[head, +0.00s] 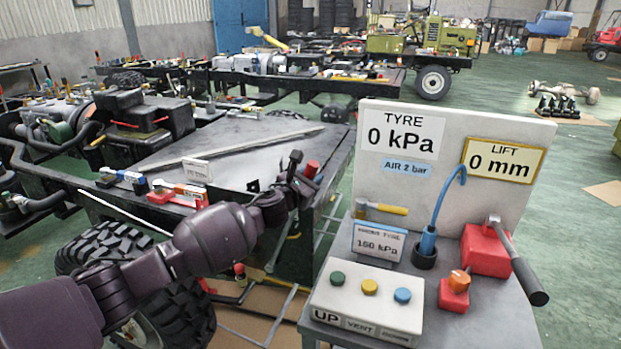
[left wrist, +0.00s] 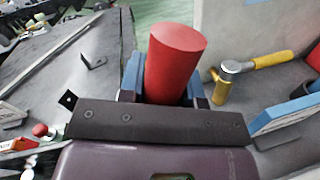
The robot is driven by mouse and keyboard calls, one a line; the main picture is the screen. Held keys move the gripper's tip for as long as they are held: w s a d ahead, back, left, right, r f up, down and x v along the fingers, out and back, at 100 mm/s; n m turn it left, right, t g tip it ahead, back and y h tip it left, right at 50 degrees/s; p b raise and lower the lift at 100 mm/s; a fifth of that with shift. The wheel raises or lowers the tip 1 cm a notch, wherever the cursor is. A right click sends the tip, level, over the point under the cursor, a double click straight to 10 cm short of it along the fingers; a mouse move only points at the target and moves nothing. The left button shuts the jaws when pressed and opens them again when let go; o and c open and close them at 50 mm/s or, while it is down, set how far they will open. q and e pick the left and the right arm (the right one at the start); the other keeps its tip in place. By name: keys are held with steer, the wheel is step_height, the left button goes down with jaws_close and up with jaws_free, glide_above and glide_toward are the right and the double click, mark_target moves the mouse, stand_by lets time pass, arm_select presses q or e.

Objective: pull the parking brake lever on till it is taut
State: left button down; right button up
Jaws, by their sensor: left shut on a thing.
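The parking brake lever shows its red grip (head: 311,168) at the near right corner of the chassis deck. The grip is a thick red cylinder in the left wrist view (left wrist: 175,62), where it stands up between the two blue-lined fingers. My left gripper (head: 301,178) is shut on this grip. The lower part of the lever is hidden behind the gripper, and its angle is hard to tell. My right gripper is not in view.
Close on the right stands a grey cart (head: 455,318) with a button box (head: 366,304), a red block with a black-handled lever (head: 522,271) and an upright sign board (head: 450,200). The grey deck plate (head: 230,158) lies left of the gripper. A tyre (head: 185,310) is below my arm.

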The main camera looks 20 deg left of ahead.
arm_select(q)
steer(key=a, duration=0.2)
steer(key=a+r+n, duration=0.1)
steer(key=shift+a+r, duration=0.1)
steer(key=shift+a, duration=0.3)
steer(key=c, duration=0.8)
jaws_free()
steer(key=shift+s, duration=0.1)
steer(key=p+v, duration=0.2)
steer(key=v, duration=0.8)
steer(key=shift+s, duration=0.25)
